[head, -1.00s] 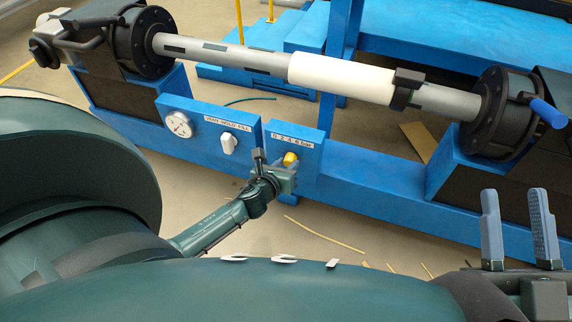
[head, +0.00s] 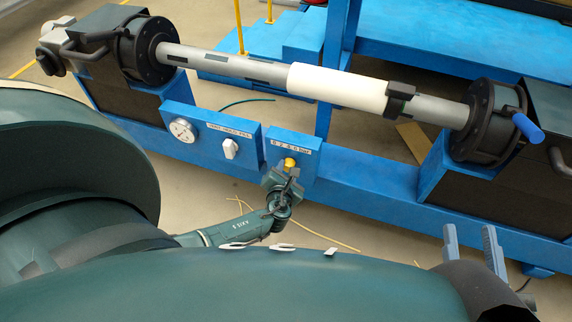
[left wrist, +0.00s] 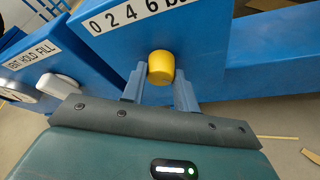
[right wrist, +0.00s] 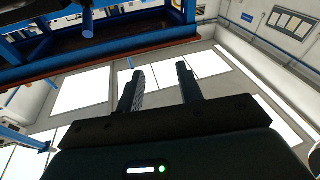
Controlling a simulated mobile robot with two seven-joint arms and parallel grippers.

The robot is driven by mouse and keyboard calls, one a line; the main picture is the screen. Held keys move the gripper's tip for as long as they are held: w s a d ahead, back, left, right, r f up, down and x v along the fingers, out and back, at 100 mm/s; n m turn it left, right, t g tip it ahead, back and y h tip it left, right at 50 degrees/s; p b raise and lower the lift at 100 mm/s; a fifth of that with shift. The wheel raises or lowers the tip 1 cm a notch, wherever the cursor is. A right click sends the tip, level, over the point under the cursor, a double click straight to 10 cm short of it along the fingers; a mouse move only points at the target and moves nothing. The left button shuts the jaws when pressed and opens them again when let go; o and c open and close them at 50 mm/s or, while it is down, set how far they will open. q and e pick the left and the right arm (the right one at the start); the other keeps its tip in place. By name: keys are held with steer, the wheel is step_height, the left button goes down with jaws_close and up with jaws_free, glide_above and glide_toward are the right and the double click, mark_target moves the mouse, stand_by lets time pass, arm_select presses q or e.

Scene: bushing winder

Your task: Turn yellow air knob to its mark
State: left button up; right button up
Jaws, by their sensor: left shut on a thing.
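The yellow air knob (head: 290,163) sits on a blue panel (head: 305,140) below a white scale strip (head: 290,147). In the left wrist view the knob (left wrist: 161,67) is between my left gripper's fingers (left wrist: 162,85), and the strip (left wrist: 125,15) reads 0 2 4 6 with the end cut off. My left gripper (head: 286,170) is shut on the knob. No pointer on the knob can be made out. My right gripper (head: 470,250) is open and empty, off to the right; its parted fingers also show in the right wrist view (right wrist: 160,88).
A neighbouring blue panel carries a gauge (head: 182,130) and a white vent/hold/fill switch (head: 230,148). Above runs a grey shaft with a white sleeve (head: 337,85) between two black chucks. A blue handle (head: 527,127) sticks out at the right. Thin strips lie on the floor.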

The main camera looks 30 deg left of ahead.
arm_select(q)
steer(key=shift+d+f+m+t+y, duration=0.1)
steer(key=shift+m+t+y, duration=0.15)
steer(key=shift+m+y, duration=1.05)
steer(key=shift+d+f+m+t+y, duration=0.1)
steer(key=shift+m+t+y, duration=0.35)
steer(key=shift+m, duration=1.55)
steer(key=shift+a, duration=0.1)
steer(key=o, duration=1)
